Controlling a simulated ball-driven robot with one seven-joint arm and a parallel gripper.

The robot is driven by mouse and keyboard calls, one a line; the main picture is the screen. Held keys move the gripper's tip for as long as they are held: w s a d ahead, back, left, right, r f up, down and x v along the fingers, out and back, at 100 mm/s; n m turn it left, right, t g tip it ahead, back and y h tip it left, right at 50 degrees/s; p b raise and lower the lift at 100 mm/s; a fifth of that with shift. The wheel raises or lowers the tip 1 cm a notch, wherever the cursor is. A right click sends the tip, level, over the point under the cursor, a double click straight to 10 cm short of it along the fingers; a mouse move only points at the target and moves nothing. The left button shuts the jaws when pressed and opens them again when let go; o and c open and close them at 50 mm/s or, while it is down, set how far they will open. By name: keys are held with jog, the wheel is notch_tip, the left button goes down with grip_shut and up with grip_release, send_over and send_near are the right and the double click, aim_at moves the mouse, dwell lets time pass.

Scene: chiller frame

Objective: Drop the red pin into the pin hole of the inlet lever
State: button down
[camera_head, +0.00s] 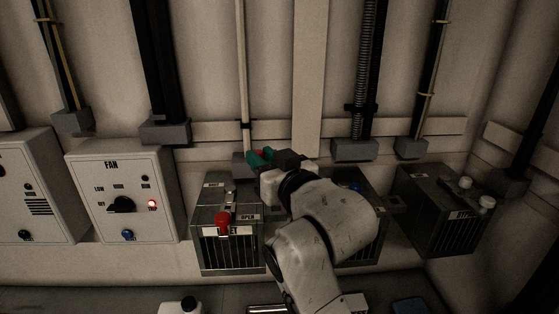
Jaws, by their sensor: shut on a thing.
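My gripper (262,158), with teal fingers, is at the back wall just above and behind a dark vented box (230,255). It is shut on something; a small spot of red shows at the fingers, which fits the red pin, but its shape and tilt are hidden. A red knob-like handle (222,220) is at the front of that box, over a label ending in "ET", perhaps the inlet lever. Small metal fittings (231,196) are on the box top. I cannot make out the pin hole.
A white FAN panel (122,195) with a black knob and lit red lamp is left of the box. Another dark box (447,210) stands at right. Pipes run down the wall into grey blocks (165,132). My arm covers much of a middle box (368,215).

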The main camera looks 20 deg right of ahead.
jog(key=w+a+r+p, duration=0.1)
jog(key=a+p, duration=0.3)
jog(key=a, duration=0.2)
jog(key=shift+w+a+r, duration=0.15)
jog(key=shift+a+r, duration=0.25)
jog(key=shift+f+b, duration=1.4)
jog(key=shift+f, duration=1)
jog(key=shift+f+b, duration=1.25)
jog(key=shift+f, duration=0.7)
dwell(0.6)
jog(key=shift+r, duration=0.2)
jog(key=shift+r+p, duration=1.35)
jog(key=shift+r, duration=0.05)
dwell(0.5)
